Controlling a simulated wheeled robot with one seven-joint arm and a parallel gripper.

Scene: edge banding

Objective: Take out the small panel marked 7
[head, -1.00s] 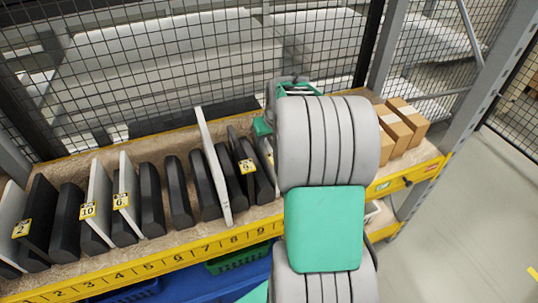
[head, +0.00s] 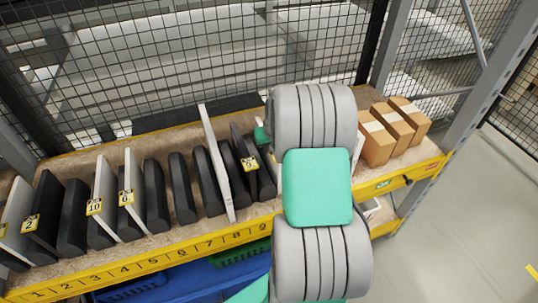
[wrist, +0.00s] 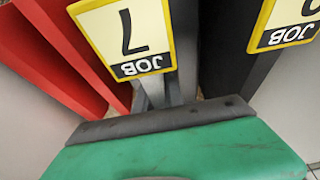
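The panel marked 7 shows in the wrist view by its yellow and white JOB 7 label (wrist: 128,38), which appears upside down. Dark grey panel edges (wrist: 184,60) stand beside and below the label. In the head view my arm hides this panel. My gripper (wrist: 160,122) shows as a green part with a dark grey pad along its edge, close in front of the label. Only this one side shows, so its opening cannot be judged. In the head view only a small green part of it shows (head: 262,136), left of my arm.
A panel with another JOB label (wrist: 288,25) stands close on the right in the wrist view; red pieces (wrist: 70,50) stand on the left. In the head view, dark and white panels (head: 180,187) line the numbered shelf (head: 170,250). Cardboard boxes (head: 378,146) stand right of my arm.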

